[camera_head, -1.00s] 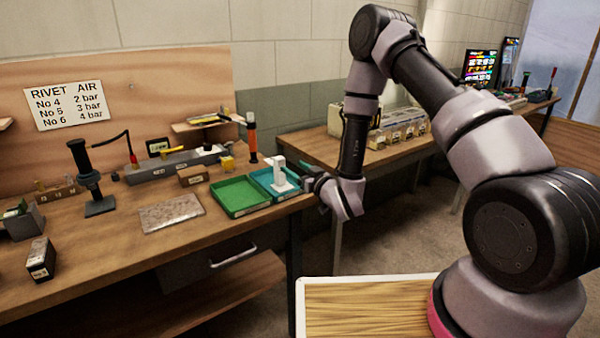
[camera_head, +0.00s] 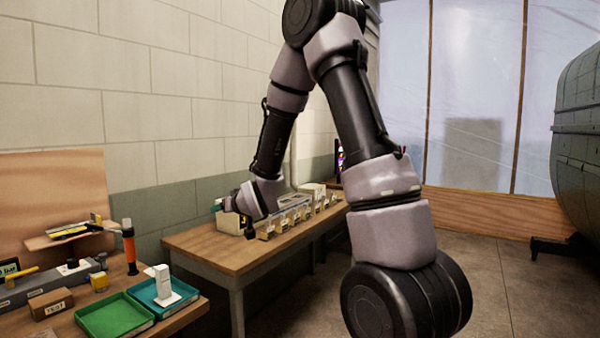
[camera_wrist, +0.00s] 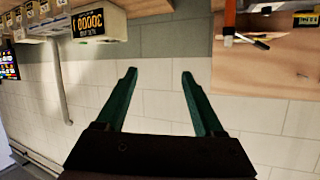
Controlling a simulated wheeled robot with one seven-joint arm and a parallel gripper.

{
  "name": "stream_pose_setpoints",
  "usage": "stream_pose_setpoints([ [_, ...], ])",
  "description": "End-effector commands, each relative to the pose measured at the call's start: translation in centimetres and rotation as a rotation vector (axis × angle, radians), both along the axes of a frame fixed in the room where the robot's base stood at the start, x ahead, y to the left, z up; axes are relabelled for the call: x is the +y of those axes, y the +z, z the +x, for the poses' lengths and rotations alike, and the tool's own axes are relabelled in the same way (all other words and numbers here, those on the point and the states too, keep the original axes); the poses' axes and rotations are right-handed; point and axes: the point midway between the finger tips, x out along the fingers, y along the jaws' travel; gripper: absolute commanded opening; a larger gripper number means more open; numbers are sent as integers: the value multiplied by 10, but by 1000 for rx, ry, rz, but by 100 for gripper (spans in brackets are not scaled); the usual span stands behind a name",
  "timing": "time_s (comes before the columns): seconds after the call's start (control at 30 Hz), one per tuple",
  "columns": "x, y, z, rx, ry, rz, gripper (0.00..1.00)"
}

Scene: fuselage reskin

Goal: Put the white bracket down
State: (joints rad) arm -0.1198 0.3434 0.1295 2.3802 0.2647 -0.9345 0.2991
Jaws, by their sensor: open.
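The white bracket (camera_head: 164,286) stands upright in the teal tray (camera_head: 190,304) at the near workbench's right end. My gripper (camera_head: 220,207) is up and away from it, over the left end of the second table. In the wrist view the two green fingers of my gripper (camera_wrist: 158,78) are spread apart with nothing between them. The bracket does not show in the wrist view.
A green tray (camera_head: 95,322) sits left of the teal one. An orange-handled tool (camera_head: 129,248) stands behind them. The second table (camera_head: 200,243) holds a row of small bins (camera_head: 300,214). A large curved dark fuselage body (camera_head: 580,140) stands at far right.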

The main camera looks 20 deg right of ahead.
Motion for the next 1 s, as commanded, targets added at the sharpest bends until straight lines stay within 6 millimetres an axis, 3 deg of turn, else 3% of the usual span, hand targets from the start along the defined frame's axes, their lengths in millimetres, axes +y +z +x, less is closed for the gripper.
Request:
stream_pose_setpoints([
  [0.03, -13, 24, -8, 25, -32, 6, 70],
  [0.27, -65, 89, -73, 216, -157, 45, 70],
  [0.5, -98, 135, -180, 420, -249, 130, 70],
  [0.7, -105, 151, -271, 570, -282, 217, 70],
  [0.8, -104, 154, -302, 619, -287, 248, 70],
  [1.0, -102, 154, -325, 662, -288, 273, 70],
])
